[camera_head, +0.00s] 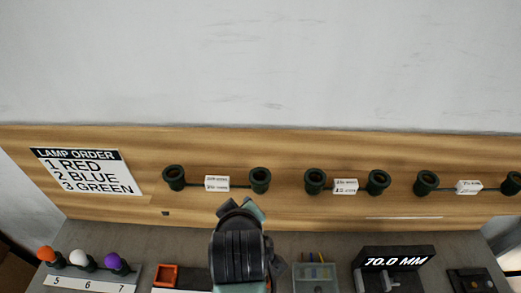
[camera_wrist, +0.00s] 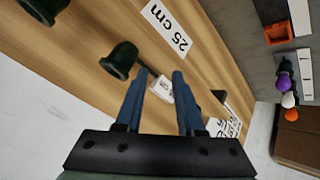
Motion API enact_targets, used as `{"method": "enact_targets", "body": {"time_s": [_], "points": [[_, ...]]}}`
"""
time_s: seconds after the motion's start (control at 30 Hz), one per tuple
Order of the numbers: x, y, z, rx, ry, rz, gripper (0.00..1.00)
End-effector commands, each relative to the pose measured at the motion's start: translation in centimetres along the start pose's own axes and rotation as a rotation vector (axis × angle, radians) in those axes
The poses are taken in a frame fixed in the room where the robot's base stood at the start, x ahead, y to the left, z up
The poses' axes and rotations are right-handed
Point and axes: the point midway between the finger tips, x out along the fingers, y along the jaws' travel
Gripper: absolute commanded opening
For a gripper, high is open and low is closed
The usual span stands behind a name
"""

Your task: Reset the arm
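My gripper (camera_wrist: 160,74) shows in the wrist view with its two blue fingers apart and nothing seen held between them. A small white tag (camera_wrist: 166,88) on a cable shows in the gap behind the fingers, against the wooden board. A dark green socket (camera_wrist: 120,60) is just left of the fingertips. In the head view my arm (camera_head: 238,255) rises at bottom centre, below the left socket pair (camera_head: 260,177). The fingertips cannot be made out there.
The wooden board (camera_head: 290,150) carries several dark green sockets in cabled pairs and a lamp order sign (camera_head: 86,171) reading red, blue, green. On the grey bench are coloured lamps (camera_head: 112,261), an orange bin (camera_head: 166,275), a clear tray (camera_head: 315,278) and a 70.0 MM display (camera_head: 394,260).

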Motion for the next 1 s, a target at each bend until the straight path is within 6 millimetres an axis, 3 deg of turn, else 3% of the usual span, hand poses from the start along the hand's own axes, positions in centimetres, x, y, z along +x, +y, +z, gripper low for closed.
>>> {"method": "enact_targets", "body": {"time_s": [0.03,0.1,0.27,0.37,0.5,0.6,0.7,0.83,1.0], "points": [[-1.5,2.8,-2.6,0.088,0.078,0.068,0.38],[-4.0,6.2,-5.8,0.219,0.193,0.147,0.38],[-11.5,13.4,-12.1,0.504,0.494,0.282,0.38],[-17.4,17.2,-15.2,0.663,0.71,0.331,0.38],[-26.5,19.3,-19.1,0.592,1.039,0.448,0.38],[-32.6,19.9,-20.5,0.552,1.232,0.516,0.38],[-37.3,19.9,-21.0,0.519,1.375,0.567,0.38],[-40.6,19.7,-21.1,0.494,1.476,0.604,0.38],[-41.6,19.6,-21.1,0.487,1.504,0.613,0.38]]}}
